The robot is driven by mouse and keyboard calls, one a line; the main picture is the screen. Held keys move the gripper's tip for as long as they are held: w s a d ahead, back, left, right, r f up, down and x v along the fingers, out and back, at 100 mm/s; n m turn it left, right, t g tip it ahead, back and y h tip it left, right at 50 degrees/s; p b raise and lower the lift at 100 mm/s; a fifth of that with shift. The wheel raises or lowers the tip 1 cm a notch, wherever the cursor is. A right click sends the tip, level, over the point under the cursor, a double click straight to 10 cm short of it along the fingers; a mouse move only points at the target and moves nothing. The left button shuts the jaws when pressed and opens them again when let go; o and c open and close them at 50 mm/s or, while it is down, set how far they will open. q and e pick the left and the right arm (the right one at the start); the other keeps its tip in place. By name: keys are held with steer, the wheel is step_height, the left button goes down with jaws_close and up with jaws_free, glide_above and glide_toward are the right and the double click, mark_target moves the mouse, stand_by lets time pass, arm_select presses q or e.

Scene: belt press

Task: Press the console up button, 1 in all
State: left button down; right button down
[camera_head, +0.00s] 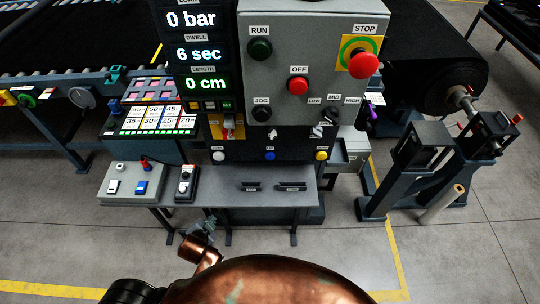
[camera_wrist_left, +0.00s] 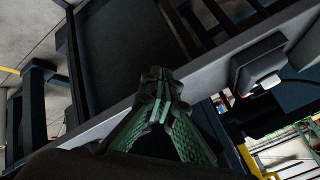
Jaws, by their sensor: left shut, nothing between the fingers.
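The grey-and-black console (camera_head: 312,100) stands behind the grey table. On its lower black panel sit a white button (camera_head: 218,156), a blue button (camera_head: 270,155) and a yellow button (camera_head: 321,155). The small labels above them are too small to read with certainty, so I cannot tell which is the up button. My left gripper (camera_head: 205,226) is low in front of the table's front edge, well below and left of the blue button. In the left wrist view its green fingers (camera_wrist_left: 160,88) are together and empty. My right gripper is not in view.
The grey table (camera_head: 225,193) carries a box with small buttons (camera_head: 128,183) and a black switch box (camera_head: 186,184). A dark roller stand (camera_head: 421,150) is at right.

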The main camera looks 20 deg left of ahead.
arm_select(q)
steer(key=w+r+m+t, duration=0.3)
steer(key=w+r, duration=0.2)
steer(key=r, duration=0.2)
steer(key=m+t+h, duration=0.5)
steer(key=m, duration=0.8)
glide_toward(270, 156)
steer(key=s+a+f, duration=0.2)
steer(key=a+f, duration=0.2)
steer(key=a, duration=0.1)
steer(key=d+r+m+h, duration=0.1)
steer(key=d+m+h, duration=0.5)
steer(key=d+m, duration=0.3)
steer(key=shift+s+d+r+m+h+p, duration=0.3)
steer(key=shift+s+d+m, duration=0.05)
steer(key=shift+s+m, duration=0.05)
steer(key=w+a+b, duration=0.1)
steer(key=w+a, duration=0.1)
steer(key=w, duration=0.6)
steer(key=shift+w+a+b, duration=0.25)
steer(key=shift+b, duration=0.15)
